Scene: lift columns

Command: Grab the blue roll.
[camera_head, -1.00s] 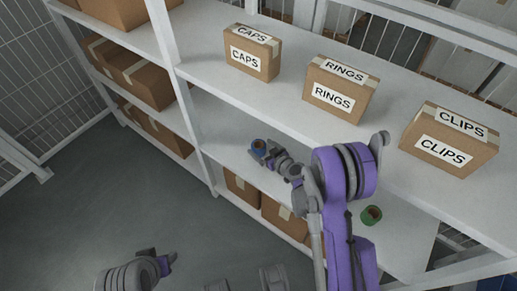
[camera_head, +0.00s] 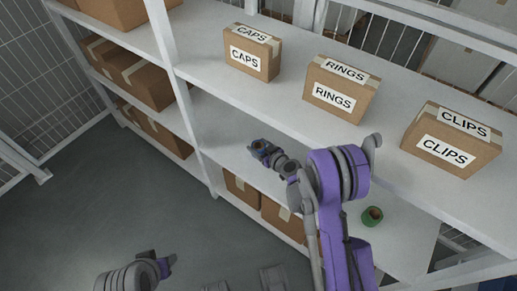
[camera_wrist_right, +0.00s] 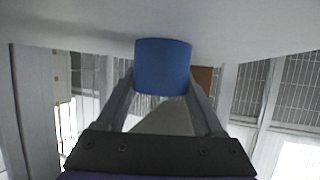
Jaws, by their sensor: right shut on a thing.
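The blue roll (camera_wrist_right: 162,66) is between the two fingertips of my right gripper (camera_wrist_right: 161,88) in the right wrist view. The fingers are shut on its sides. In the head view my right gripper (camera_head: 263,151) is at the middle shelf, and the blue roll (camera_head: 258,146) is small and partly covered by the fingers. I cannot tell whether the roll touches the shelf. My left gripper (camera_head: 160,262) is low at the bottom left, away from the shelves, and its fingers are unclear.
A green roll (camera_head: 372,216) stands on the middle shelf (camera_head: 225,150), right of my right arm. Boxes labelled CAPS (camera_head: 251,53), RINGS (camera_head: 339,90) and CLIPS (camera_head: 450,140) stand on the shelf above. A white post (camera_head: 185,100) rises left of the gripper.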

